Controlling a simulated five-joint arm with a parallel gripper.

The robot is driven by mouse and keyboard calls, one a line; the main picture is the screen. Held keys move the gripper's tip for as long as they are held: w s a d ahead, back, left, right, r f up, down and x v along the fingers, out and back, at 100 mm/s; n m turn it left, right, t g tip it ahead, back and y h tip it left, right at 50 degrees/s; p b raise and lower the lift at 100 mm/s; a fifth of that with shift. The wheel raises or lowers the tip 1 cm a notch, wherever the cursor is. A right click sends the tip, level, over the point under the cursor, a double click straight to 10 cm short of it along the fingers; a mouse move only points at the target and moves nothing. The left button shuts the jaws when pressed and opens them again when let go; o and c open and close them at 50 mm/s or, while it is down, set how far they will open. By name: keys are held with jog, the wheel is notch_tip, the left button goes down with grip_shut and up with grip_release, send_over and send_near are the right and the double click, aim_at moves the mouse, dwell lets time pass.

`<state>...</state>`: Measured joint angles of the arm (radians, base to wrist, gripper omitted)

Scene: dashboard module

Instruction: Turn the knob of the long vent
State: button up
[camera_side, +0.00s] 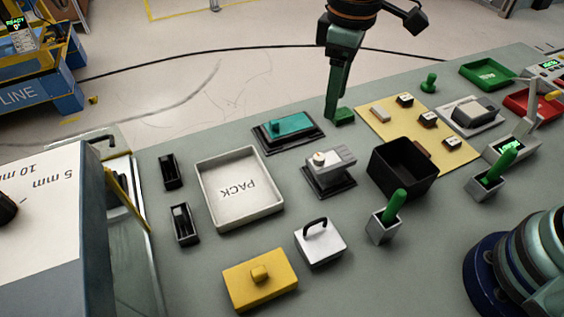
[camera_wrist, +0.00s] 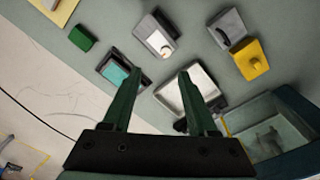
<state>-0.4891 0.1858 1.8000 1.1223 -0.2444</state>
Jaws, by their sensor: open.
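Two small black slotted housings stand left of the PACK tray in the side view, a rear one (camera_side: 170,172) and a front one (camera_side: 184,224). They look vent-like, but I cannot tell which, if either, is the long vent, and no knob on them is clear. My gripper (camera_side: 340,108) points down at the back of the table in the side view. In the wrist view its two dark green fingers (camera_wrist: 160,76) are apart with nothing held between them. A green block (camera_side: 344,117) appears by the fingertips in the side view; in the wrist view it (camera_wrist: 83,38) lies clear of them.
The PACK tray (camera_side: 239,222), a teal-topped black tray (camera_side: 290,143), a grey device (camera_side: 330,162), a black bin (camera_side: 402,160), a silver handled box (camera_side: 318,250) and a yellow box (camera_side: 260,282) crowd the table.

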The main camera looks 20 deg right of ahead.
aim_at(319, 156)
jog(key=shift+n, duration=0.3)
jog(key=f, duration=0.4)
jog(key=a+f, duration=0.1)
jog(key=f, duration=0.8)
jog(key=shift+a+f, duration=0.1)
jog(key=shift+a, duration=0.2)
grip_shut()
